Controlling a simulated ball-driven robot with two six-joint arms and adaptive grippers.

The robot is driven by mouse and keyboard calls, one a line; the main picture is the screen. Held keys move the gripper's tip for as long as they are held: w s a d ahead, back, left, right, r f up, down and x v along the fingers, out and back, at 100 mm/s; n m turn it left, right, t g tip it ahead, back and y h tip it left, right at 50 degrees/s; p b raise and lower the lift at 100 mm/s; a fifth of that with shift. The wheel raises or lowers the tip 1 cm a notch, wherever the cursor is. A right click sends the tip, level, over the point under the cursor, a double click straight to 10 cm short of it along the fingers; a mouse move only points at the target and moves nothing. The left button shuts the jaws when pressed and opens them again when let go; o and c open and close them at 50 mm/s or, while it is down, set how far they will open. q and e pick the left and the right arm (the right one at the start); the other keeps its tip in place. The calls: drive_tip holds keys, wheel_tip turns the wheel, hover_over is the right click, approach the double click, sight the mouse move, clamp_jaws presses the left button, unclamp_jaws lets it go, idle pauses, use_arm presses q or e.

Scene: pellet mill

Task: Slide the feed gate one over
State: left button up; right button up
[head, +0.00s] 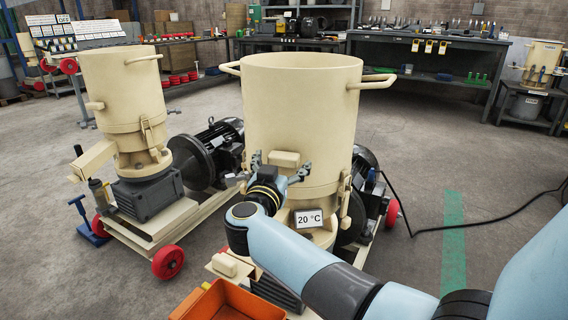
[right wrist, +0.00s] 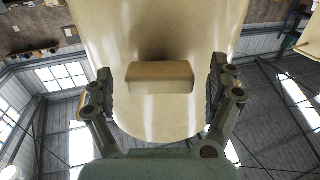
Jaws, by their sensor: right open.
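The near pellet mill has a large cream drum (head: 302,105) with a handle on each side. A small cream block, which looks like the feed gate's grip (head: 285,159), sticks out low on its front. It also shows as a rounded block in the right wrist view (right wrist: 160,76). My right gripper (head: 280,167) is open in front of the drum. In the right wrist view its fingers (right wrist: 160,92) stand on either side of the block, with a gap on each side. My left gripper is not in view.
A "20 °C" sign (head: 309,218) sits below the drum, close to my right wrist. An orange bin (head: 228,302) is at the bottom. A second cream mill (head: 124,90) on red wheels stands to the left. Open floor with a green stripe (head: 453,240) lies right.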

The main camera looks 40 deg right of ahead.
drive_tip(key=shift+w+d, duration=0.2)
drive_tip(key=shift+d, duration=0.15)
drive_tip(key=shift+r, duration=0.1)
drive_tip(key=shift+c, duration=0.6)
drive_tip(key=c, duration=1.6)
drive_tip(key=p+v, duration=0.2)
drive_tip(key=v, duration=0.2)
drive_tip(key=shift+a+r+p, duration=0.1)
drive_tip(key=shift+p, duration=0.2)
drive_tip(key=shift+s+a, duration=0.1)
drive_tip(key=shift+f, duration=0.3)
